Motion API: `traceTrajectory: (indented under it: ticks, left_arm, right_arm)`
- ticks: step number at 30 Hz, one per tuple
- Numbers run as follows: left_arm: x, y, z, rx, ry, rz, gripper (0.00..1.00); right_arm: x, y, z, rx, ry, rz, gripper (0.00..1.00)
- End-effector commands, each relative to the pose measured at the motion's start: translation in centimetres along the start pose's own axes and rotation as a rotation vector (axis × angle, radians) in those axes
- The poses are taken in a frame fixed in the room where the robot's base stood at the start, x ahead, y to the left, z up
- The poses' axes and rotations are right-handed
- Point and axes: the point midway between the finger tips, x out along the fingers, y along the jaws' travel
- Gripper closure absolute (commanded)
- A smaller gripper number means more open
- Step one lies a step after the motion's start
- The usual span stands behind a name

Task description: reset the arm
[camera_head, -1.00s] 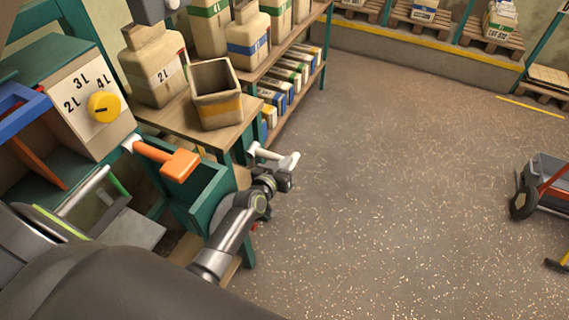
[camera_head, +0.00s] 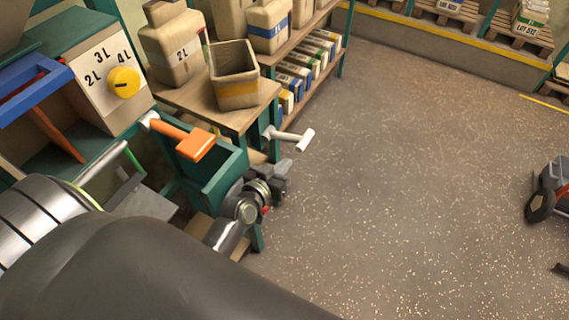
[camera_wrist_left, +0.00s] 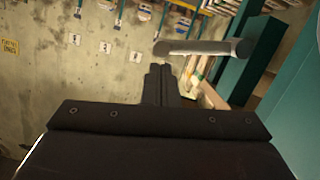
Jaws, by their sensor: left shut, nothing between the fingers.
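My left gripper (camera_head: 281,174) is in the head view, below the white handle and beside the green bin of the machine. Its dark fingers (camera_wrist_left: 161,84) are together and empty in the left wrist view. A white T-shaped handle (camera_head: 296,139) sticks out to the right of the machine, above the gripper and apart from it. A pale grey bar (camera_wrist_left: 200,47) with a round end, which looks like this handle, shows beyond the fingertips in the wrist view. My right gripper is in neither view.
The machine has an orange lever (camera_head: 188,141), a yellow dial (camera_head: 124,82) and a blue handle (camera_head: 27,88). An open box (camera_head: 235,76) and a 2L jug (camera_head: 172,50) stand on the wooden shelf. Open floor (camera_head: 420,170) lies to the right; a cart (camera_head: 548,190) stands at the far right.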

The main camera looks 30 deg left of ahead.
Motion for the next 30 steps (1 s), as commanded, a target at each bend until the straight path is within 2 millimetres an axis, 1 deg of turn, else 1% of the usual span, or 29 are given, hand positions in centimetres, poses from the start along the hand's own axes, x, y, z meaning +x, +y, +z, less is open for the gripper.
traceTrajectory:
  ticks: [23, 26, 29, 30]
  left_arm:
    - [-0.1, 0.0, 0.0, 0.002, -0.005, 0.002, 1.0]
    - [-0.8, 0.1, 0.4, 0.017, -0.045, 0.011, 1.0]
    - [-2.5, 0.1, 1.2, 0.052, -0.136, 0.022, 1.0]
    - [-3.4, 0.1, 1.6, 0.069, -0.186, 0.025, 1.0]
  right_arm:
    - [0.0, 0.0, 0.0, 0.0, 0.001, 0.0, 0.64]
    - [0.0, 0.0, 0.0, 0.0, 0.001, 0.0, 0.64]
    - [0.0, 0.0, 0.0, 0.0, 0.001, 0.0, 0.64]
    - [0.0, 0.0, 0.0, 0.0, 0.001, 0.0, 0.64]
